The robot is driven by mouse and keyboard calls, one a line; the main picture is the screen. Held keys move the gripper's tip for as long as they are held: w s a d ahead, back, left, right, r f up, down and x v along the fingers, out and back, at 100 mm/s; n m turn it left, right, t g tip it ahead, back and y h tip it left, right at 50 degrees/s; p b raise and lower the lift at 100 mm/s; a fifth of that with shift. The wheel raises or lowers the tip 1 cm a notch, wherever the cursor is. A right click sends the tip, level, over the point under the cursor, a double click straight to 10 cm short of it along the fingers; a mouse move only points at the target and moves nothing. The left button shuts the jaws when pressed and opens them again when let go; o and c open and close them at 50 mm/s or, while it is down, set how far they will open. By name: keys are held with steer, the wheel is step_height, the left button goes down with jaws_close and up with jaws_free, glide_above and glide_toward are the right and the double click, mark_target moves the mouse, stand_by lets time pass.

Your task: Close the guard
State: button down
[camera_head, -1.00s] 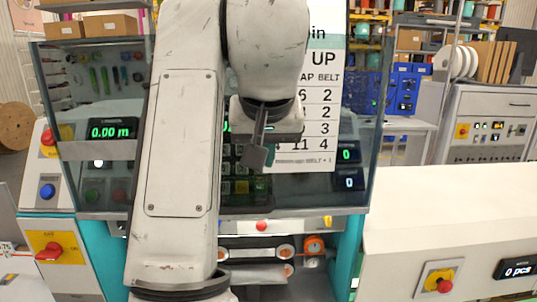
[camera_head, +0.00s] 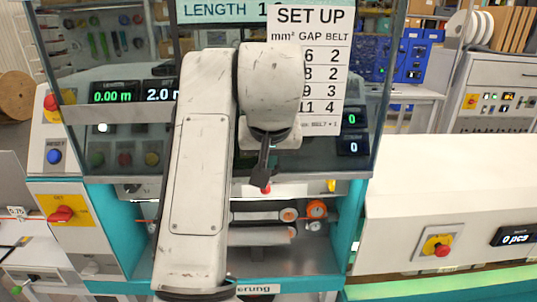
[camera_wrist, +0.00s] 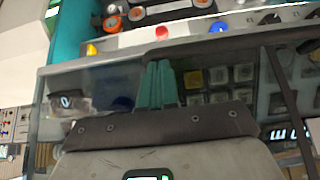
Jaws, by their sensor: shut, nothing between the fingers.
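The guard is a clear pane in a grey frame across the front of the machine; its lower rail (camera_head: 120,181) shows in the head view, above an open bay with rollers. In the wrist view, the guard's rail (camera_wrist: 240,42) runs across the upper part, tilted. My gripper (camera_head: 263,182) hangs in front of the pane near this rail, partly hidden by my wrist. In the wrist view its teal fingers (camera_wrist: 157,85) are together and empty, tips close to the rail. I cannot tell whether they touch it.
A red button (camera_head: 265,189) sits just below the rail. Rollers (camera_head: 262,217) lie in the bay. A control box with a red switch (camera_head: 62,215) stands left, and a white cabinet with a red knob (camera_head: 442,250) stands right.

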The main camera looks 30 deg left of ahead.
step_height(320, 180, down, 38)
steer(key=b, duration=1.1)
steer(key=shift+f+b, duration=0.15)
steer(key=shift+b, duration=0.25)
steer(key=shift+s+d+f, duration=0.1)
steer(key=shift+d, duration=0.05)
steer(key=s+d+r+p, duration=0.2)
steer(key=s+r, duration=0.2)
steer(key=r, duration=0.9)
steer(key=shift+d, duration=0.15)
